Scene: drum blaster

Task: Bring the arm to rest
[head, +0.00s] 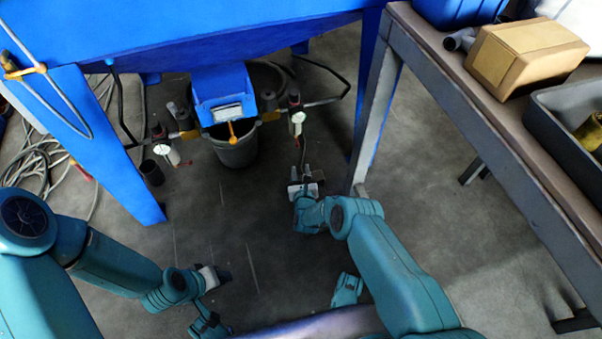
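My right gripper (306,176) is at the end of the teal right arm, in the middle of the head view. It points away from me toward the blue machine (222,88), in front of and below a gauge (298,117). Its fingers look spread apart, with nothing clear between them. My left gripper (224,276) is low at the left centre, over the bare floor. It is small and dark, and I cannot tell whether its fingers are apart. No object shows in it.
A grey bucket (234,150) stands under the machine. A workbench (500,115) with a cardboard box (526,56) and a dark tray (572,118) is at the right. Hoses (38,160) lie at the left. The central floor (220,225) is clear.

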